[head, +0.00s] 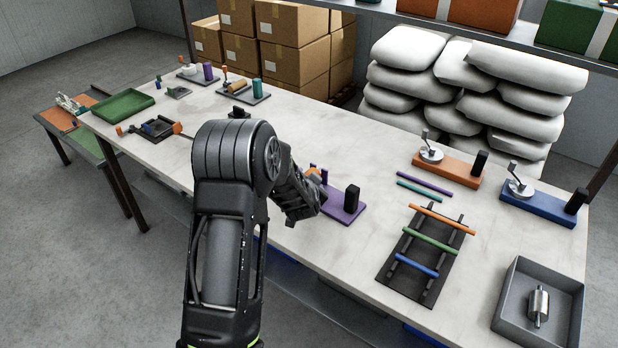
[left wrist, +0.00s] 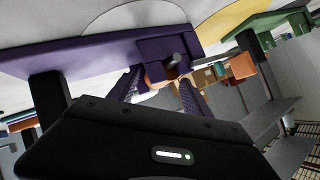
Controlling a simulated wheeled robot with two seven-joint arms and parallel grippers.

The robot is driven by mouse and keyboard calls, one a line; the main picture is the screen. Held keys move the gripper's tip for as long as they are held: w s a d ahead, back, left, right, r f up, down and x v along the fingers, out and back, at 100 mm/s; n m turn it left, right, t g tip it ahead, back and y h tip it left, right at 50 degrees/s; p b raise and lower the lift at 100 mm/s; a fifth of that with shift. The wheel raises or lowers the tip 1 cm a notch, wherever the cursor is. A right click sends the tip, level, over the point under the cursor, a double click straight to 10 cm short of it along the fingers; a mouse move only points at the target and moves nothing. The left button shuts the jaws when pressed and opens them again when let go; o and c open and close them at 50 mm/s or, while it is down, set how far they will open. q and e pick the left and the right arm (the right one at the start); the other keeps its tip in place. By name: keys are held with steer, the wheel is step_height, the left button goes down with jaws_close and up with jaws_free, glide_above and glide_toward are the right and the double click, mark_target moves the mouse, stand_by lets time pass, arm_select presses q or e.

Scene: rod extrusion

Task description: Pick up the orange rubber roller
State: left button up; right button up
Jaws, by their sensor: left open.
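A small orange piece, which looks like the roller (left wrist: 157,76), sits at the purple block on a purple stand (left wrist: 90,55) in the left wrist view. A grey pin end shows in that block. My left gripper (left wrist: 162,84) is open, with one finger on each side of the orange piece; I cannot tell whether they touch it. In the head view a bit of orange (head: 315,171) shows beside my left gripper (head: 316,184) at the purple stand (head: 342,208); my wrist hides most of it. My right gripper is not in view.
A black block (head: 352,198) stands on the purple stand. To the right are a rack (head: 408,285) with coloured rods, orange (head: 455,172) and blue (head: 535,204) crank stands, and a grey tray (head: 509,308) holding a metal roller (head: 538,305). The table between stand and rack is clear.

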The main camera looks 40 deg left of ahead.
arm_select(q)
steer(key=x, duration=0.2)
steer(key=shift+w+a+f, duration=0.2)
steer(key=shift+w, duration=0.05)
stand_by(0.4)
steer(key=c, duration=1.2)
steer(key=shift+r, duration=0.15)
step_height(320, 180, up, 10)
steer(key=shift+f+p, duration=0.1)
steer(key=shift+p, duration=0.25)
jaws_close()
